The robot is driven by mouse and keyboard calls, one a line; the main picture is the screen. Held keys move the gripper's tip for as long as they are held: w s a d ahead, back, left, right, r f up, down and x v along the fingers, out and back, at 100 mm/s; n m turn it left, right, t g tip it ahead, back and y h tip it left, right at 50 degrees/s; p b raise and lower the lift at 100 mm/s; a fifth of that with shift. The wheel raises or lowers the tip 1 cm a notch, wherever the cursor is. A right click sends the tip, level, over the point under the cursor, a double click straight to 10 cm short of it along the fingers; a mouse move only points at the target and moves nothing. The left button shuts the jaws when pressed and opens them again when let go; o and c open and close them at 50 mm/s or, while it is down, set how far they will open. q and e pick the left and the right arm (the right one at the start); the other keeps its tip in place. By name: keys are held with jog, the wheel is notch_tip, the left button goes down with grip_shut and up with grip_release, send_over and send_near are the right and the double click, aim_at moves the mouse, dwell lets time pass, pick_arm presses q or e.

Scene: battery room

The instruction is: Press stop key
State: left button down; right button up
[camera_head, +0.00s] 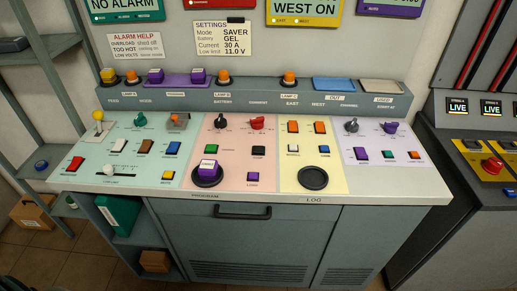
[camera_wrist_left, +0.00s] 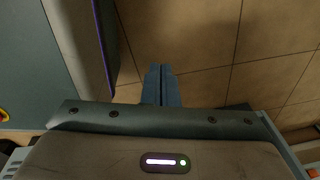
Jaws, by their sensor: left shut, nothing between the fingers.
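No key that I can read as "stop" shows in the head view; the small key labels are too blurred. A red rocker key (camera_head: 73,163) sits at the left end of the sloped control desk (camera_head: 130,187). A green key (camera_head: 212,149) and a black key (camera_head: 258,151) sit on the pink section. A red round knob (camera_head: 493,165) stands on the dark console at the right. My left gripper (camera_wrist_left: 161,72) shows only in the left wrist view, shut and empty, over tiled floor and away from any key. My right gripper is in neither view.
A purple block labelled on top (camera_head: 208,168) stands on a black round pad, with an empty round pad (camera_head: 312,178) to its right. A raised ledge (camera_head: 250,92) behind carries several coloured blocks and lamps. Shelves (camera_head: 35,62) stand at the left.

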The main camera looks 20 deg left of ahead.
pick_arm(q)
jog(key=w+d+r+n+t+h+p, duration=0.15)
jog(key=w+r+n+p, duration=0.7)
jog(key=w+r, duration=1.95)
jog(key=w+d+r+t+h+p, duration=0.15)
jog(key=w+r+p, duration=0.25)
jog(key=r, duration=0.9)
jog(key=w+d+r+n+p, duration=0.1)
jog(key=w+d+r+p, duration=0.3)
jog(key=r, duration=0.9)
jog(key=w+d+r+t+p, duration=0.1)
jog(key=w+r+p, duration=0.35)
jog(key=r, duration=0.75)
jog(key=w+r+n, duration=0.1)
jog(key=w, duration=0.2)
jog(key=w+d+r+n+h, duration=0.1)
jog(key=w+n, duration=0.1)
jog(key=w, duration=0.2)
jog(key=w+r+n+t+h, duration=0.1)
jog(key=w+n, duration=0.1)
jog(key=w, duration=0.1)
jog(key=shift+w+d, duration=0.2)
jog(key=shift+w, duration=0.2)
jog(key=w+d+r+n+h, duration=0.1)
jog(key=w+r+n, duration=0.4)
jog(key=w, duration=0.3)
jog(key=shift+w+t+h+p, duration=0.3)
jog(key=shift+t+h, duration=0.1)
